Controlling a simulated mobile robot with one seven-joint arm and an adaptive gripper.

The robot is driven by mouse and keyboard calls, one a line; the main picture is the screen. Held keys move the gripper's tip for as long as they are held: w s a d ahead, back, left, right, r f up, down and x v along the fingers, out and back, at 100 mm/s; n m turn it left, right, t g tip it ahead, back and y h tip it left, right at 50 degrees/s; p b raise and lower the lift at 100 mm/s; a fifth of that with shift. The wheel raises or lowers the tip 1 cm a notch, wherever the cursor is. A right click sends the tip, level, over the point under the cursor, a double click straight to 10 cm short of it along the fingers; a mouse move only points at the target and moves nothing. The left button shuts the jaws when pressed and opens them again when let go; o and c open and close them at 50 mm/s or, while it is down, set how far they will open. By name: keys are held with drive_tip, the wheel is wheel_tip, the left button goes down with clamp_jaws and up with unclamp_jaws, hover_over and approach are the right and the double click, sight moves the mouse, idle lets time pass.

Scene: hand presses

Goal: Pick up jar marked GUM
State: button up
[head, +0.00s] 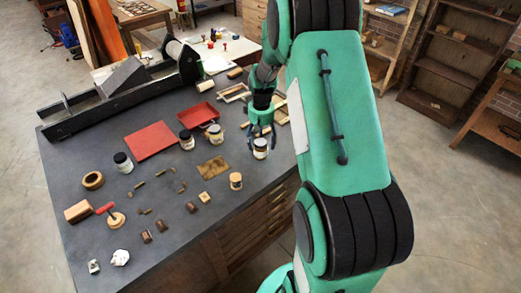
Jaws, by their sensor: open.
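Several small jars stand on the dark bench top (75,215). Their labels are too small to read, so I cannot tell which is marked GUM. My gripper (261,137) is open and points down at a pale jar with a dark band (260,150) near the bench's right edge. Its fingers are at the jar's upper part; I cannot tell whether they touch it. Other jars are a white one with a black lid (123,163), a dark-lidded one (187,141), one with a light band (215,136) and a small tan-topped one (236,182).
A red board (150,142) and a red tray (196,115) lie behind the jars. A brown mat (213,168), small wooden blocks and a red-handled tool (105,208) lie in front. A long black press (120,95) fills the back left.

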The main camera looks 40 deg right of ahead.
sight(260, 149)
drive_tip(key=shift+a+f+b, duration=0.2)
drive_tip(key=shift+f+b, duration=0.3)
drive_tip(key=shift+f, duration=2.1)
drive_tip(key=shift+c, duration=0.6)
drive_tip(key=c, duration=1.3)
drive_tip(key=shift+r, duration=0.1)
drive_tip(key=shift+c, duration=0.2)
drive_tip(key=shift+w+r, duration=0.1)
drive_tip(key=shift+r, duration=0.75)
drive_tip(key=shift+s+r+p, duration=0.2)
drive_tip(key=shift+r+p, duration=0.2)
drive_tip(key=shift+r, duration=0.6)
drive_tip(key=s+a, duration=0.2)
drive_tip(key=s, duration=0.2)
drive_tip(key=s+a+p, duration=0.1)
drive_tip(key=s+a, duration=0.2)
drive_tip(key=s, duration=0.2)
drive_tip(key=s+a+r, duration=0.1)
drive_tip(key=s+a, duration=0.1)
drive_tip(key=s, duration=0.2)
drive_tip(key=shift+s+a, duration=0.35)
